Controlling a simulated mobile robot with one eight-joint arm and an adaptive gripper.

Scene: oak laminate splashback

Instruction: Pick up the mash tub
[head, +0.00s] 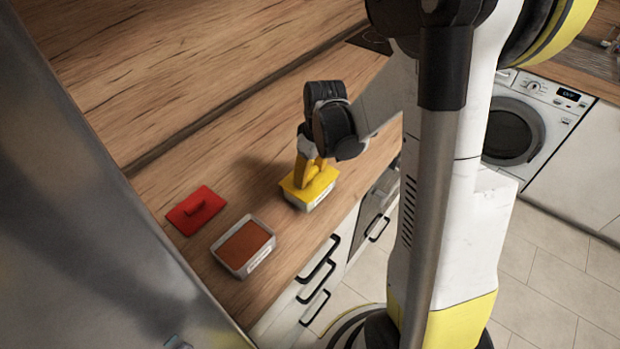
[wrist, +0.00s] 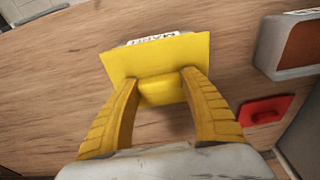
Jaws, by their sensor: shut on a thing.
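The mash tub (head: 313,201) is a pale tub with a yellow lid (head: 325,185), on or just above the wooden counter. In the wrist view its yellow lid (wrist: 154,54) fills the upper middle, with part of a label reading "MASH" (wrist: 157,39) beyond the lid's edge. My gripper (head: 312,172) reaches down onto the lid from above. In the wrist view my gripper (wrist: 162,85) has its two yellow fingers closed on the lid's raised yellow handle. I cannot tell whether the tub's base touches the counter.
An open pale tub (head: 236,265) with reddish-brown contents stands near the counter's front edge. A red lid (head: 196,210) lies flat beside it. Drawers with black handles (head: 318,270) are below the counter edge. The wooden counter (head: 228,188) is bare behind the yellow lid.

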